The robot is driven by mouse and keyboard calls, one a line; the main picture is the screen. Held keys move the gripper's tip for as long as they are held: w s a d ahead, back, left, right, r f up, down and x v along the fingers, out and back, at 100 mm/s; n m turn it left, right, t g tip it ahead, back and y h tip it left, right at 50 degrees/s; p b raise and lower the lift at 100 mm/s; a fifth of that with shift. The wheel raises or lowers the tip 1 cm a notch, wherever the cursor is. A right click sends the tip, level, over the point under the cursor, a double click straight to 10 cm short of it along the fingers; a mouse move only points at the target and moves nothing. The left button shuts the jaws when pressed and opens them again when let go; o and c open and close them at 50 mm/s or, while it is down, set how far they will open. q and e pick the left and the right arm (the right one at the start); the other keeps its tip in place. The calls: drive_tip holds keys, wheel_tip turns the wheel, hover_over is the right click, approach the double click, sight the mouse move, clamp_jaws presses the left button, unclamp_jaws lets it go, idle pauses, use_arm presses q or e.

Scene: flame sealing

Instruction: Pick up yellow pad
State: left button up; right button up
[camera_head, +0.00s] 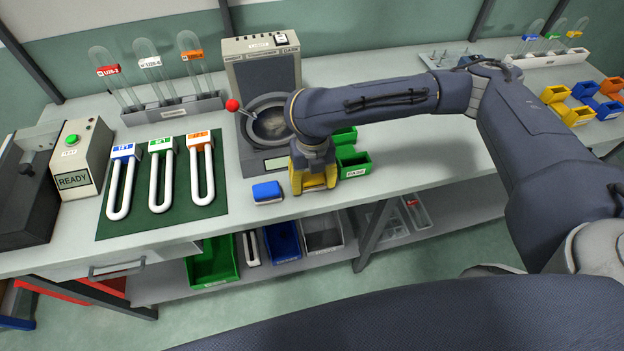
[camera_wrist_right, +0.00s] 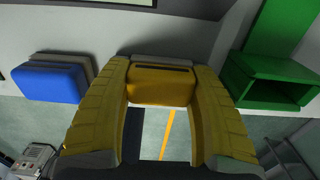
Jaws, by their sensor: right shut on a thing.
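The yellow pad (camera_wrist_right: 161,90) sits between the two yellow fingers of my right gripper (camera_wrist_right: 160,82) in the right wrist view. The fingers are shut on its two sides. In the head view my right gripper (camera_head: 314,182) points down at the front of the bench, and the pad is hard to tell from the yellow fingers. I cannot tell whether the pad still touches the bench. A blue pad (camera_head: 267,191) lies just left of the gripper; it also shows in the right wrist view (camera_wrist_right: 54,82). My left gripper is in neither view.
Green bins (camera_head: 353,163) stand close right of the gripper. The grey machine with a round bowl (camera_head: 270,122) and red-knobbed lever (camera_head: 233,105) is just behind. A green mat (camera_head: 180,222) with U-shaped tubes lies left. Bench space farther right is clear.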

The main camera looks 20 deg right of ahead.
sight(312, 177)
drive_tip(key=shift+r, duration=0.1)
wheel_tip(312, 177, up, 20)
idle(0.9)
